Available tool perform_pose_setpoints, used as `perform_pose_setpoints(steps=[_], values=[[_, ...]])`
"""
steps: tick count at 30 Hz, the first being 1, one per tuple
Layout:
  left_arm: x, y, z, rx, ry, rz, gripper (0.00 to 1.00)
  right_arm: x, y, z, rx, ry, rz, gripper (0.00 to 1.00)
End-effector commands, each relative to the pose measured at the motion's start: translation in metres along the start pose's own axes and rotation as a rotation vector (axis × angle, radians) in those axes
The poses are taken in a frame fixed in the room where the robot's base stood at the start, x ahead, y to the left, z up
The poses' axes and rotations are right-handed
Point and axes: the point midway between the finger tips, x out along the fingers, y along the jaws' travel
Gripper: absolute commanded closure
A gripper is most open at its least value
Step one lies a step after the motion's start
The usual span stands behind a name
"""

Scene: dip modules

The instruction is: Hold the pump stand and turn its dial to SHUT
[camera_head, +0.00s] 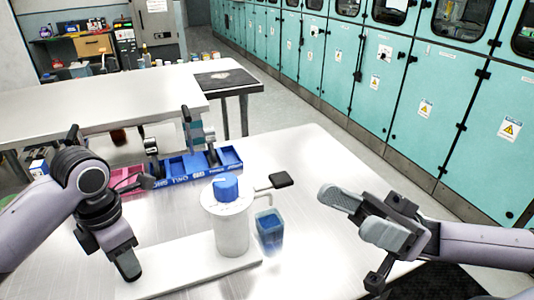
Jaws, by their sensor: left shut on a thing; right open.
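The pump stand is a white upright cylinder (232,232) on a long white base plate (190,265) on the table. A blue dial (226,187) sits on top of the cylinder; its markings are too small to read. A thin rod with a black paddle-shaped end (281,180) sticks out to the right. My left gripper (125,264) is shut on the left end of the base plate; its exact contact is partly hidden. My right gripper (362,217) is open and empty, right of the stand and apart from it.
A translucent blue container (270,231) stands close to the cylinder's right. A blue compartment tray (187,178) and a pink bin (126,178) lie behind the stand. The table (310,165) is clear at the back right. Another white table (90,105) stands beyond, with teal cabinets (425,90) at right.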

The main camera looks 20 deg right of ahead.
Motion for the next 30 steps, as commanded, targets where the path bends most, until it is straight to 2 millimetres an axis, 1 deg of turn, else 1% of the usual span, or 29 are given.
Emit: perform_pose_setpoints(steps=[1, 3, 8, 15, 24, 30], values=[[-0.001, 0.0, 0.001, 0.0, -0.003, 0.0, 1.0, -0.004, -0.001, 0.01, 0.009, -0.032, 0.02, 0.31], [-0.001, 0.0, 0.001, 0.0, -0.003, 0.0, 1.0, -0.008, -0.001, 0.024, 0.016, -0.076, 0.044, 0.31], [-0.001, 0.0, 0.001, 0.0, -0.003, 0.0, 1.0, -0.02, -0.004, 0.053, 0.032, -0.175, 0.092, 0.31], [-0.001, 0.0, 0.001, 0.0, -0.003, 0.0, 1.0, -0.041, -0.01, 0.096, 0.046, -0.325, 0.154, 0.31], [-0.001, 0.0, 0.001, 0.0, -0.003, 0.0, 1.0, -0.073, -0.019, 0.146, 0.05, -0.509, 0.222, 0.31], [-0.001, 0.0, 0.001, 0.0, -0.003, 0.0, 1.0, -0.096, -0.025, 0.175, 0.043, -0.619, 0.268, 0.31]])
